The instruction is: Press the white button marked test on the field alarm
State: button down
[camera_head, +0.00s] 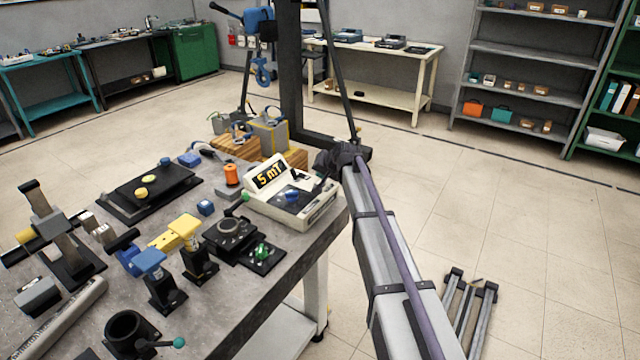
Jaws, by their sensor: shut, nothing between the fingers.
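The field alarm (262,207) is a cream box with a sloped front on the near-right part of the bench. Its raised display (270,175) reads "5 mT" in orange. A blue part (292,196) sits on its top face. I cannot make out the white test button at this size; it may be hidden by my gripper. My dark gripper (318,188) is at the right side of the alarm, over its top face, at the end of my grey arm. It is shut and holds nothing. I cannot tell whether it touches the alarm.
The grey bench (215,300) is crowded left of the alarm. Open floor (480,220) lies to the right.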

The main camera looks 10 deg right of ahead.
jog(key=shift+f, duration=0.15)
dwell(0.8)
jog(key=shift+f+b, duration=0.35)
jog(key=shift+b, duration=0.15)
jog(key=shift+f+b, duration=0.35)
jog(key=shift+r, duration=0.1)
dwell(0.5)
jog(key=shift+r+p, duration=0.75)
jog(key=shift+p, duration=0.1)
notch_tip(320, 180, up, 5)
jog(key=p, duration=0.5)
jog(key=shift+r, duration=0.1)
